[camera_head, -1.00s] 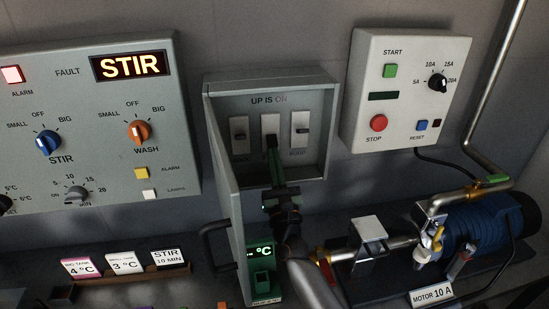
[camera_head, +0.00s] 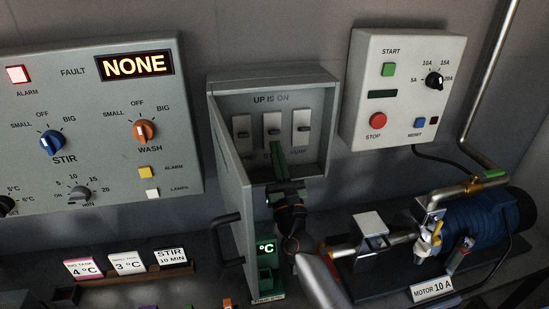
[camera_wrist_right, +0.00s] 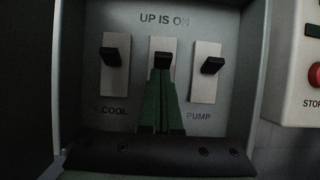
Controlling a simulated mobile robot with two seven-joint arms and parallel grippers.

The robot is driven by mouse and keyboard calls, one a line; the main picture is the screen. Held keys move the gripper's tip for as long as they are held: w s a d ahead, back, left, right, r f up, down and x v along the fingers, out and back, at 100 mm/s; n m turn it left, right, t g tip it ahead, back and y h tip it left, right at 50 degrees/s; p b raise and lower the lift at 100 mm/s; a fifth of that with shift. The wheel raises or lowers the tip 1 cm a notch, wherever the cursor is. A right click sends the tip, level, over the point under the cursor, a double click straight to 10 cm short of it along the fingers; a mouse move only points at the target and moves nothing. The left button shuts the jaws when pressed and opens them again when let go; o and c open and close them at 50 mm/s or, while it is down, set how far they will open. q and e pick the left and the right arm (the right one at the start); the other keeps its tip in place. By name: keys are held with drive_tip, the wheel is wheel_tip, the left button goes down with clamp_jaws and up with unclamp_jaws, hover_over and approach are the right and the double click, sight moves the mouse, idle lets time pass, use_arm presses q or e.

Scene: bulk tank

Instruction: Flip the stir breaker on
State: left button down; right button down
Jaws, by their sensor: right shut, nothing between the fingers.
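An open grey breaker box (camera_head: 323,140), marked "UP IS ON", holds three black levers on pale plates. The middle lever (camera_head: 275,131) stands at much the same height as the levers beside it; it also shows in the wrist view (camera_wrist_right: 162,60). Its label is hidden behind my gripper. In the wrist view the left breaker (camera_wrist_right: 111,57) is marked "COOL" and the right breaker (camera_wrist_right: 212,66) "PUMP". My right gripper (camera_head: 277,148), with green fingers (camera_wrist_right: 161,80), is shut and empty just below the middle lever. I cannot tell if they touch. My left gripper is not in view.
The fault display (camera_head: 134,65) on the left panel reads "NONE". The box's open door (camera_head: 236,220) stands left of my arm. A start/stop box (camera_head: 400,90) is to the right. A blue motor (camera_head: 485,222) and pipes lie below it.

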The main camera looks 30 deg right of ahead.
drive_tip(key=b+v, duration=0.3)
drive_tip(key=v, duration=0.9)
drive_tip(key=shift+s+a+b, duration=0.25)
drive_tip(key=shift+a+b, duration=0.05)
drive_tip(key=shift+b, duration=0.05)
drive_tip(key=shift+f, duration=0.1)
